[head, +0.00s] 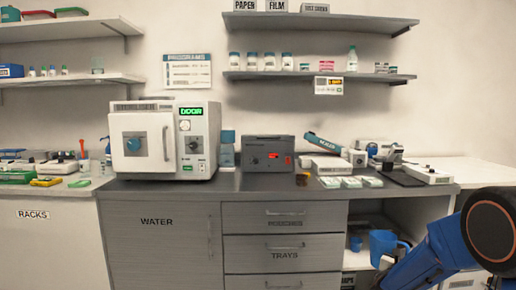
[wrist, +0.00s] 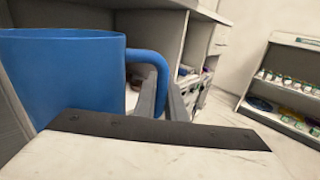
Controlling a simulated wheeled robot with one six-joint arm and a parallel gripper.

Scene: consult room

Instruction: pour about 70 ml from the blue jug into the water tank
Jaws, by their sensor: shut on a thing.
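The blue jug (head: 386,244) is in front of the open shelf bay at the lower right in the head view. In the wrist view, the jug (wrist: 62,80) fills the left side, looks roughly upright, and its handle points right. My gripper (wrist: 163,105) is shut on the jug's handle. In the head view the fingers are small and partly hidden by my blue arm. The jug's contents are not visible. No thing labelled as the water tank is visible; a cabinet door marked WATER (head: 158,250) is shut, below the steriliser (head: 163,140).
A bluish container (head: 227,152) stands right of the steriliser. The grey counter (head: 240,184) also holds a dark box (head: 268,153), a sealer, small packs and a scale. The shut drawers (head: 284,241) are left of the bay.

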